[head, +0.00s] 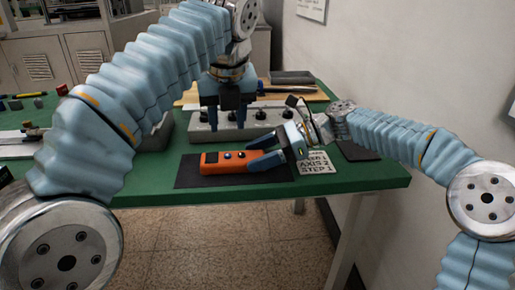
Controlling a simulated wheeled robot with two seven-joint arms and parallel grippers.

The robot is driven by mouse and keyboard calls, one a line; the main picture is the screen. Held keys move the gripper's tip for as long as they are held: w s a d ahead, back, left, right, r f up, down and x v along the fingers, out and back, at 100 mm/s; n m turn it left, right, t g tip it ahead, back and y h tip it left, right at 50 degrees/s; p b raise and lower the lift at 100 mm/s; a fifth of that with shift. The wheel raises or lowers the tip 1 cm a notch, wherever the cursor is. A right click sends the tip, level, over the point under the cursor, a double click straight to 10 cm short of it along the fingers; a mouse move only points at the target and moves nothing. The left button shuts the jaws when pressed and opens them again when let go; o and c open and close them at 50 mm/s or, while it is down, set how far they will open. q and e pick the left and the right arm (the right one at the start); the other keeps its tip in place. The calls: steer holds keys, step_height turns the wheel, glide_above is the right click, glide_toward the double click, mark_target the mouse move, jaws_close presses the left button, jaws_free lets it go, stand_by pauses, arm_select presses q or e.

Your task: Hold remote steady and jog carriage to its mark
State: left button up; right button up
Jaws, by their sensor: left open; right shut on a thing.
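The orange remote (222,168) lies on a black mat (190,174) near the front of the green table. It has a dark display and small buttons on top. My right gripper (252,153) reaches in from the right and is shut on the remote's right part, which the fingers partly hide. My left gripper (226,117) is open and points down behind the remote, in front of or over a grey box (200,134) with several dark knobs; I cannot tell whether it touches the box. I cannot make out the carriage or its mark.
A printed card (318,164) with "AXIS 2" and "STEP 1" lies right of the remote. A tan board (300,96) and a dark grey block (292,77) are at the back. A pale board (14,137) with small parts is at left. A wall closes the right side.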

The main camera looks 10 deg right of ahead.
arm_select(q)
jaws_close()
stand_by(1.8)
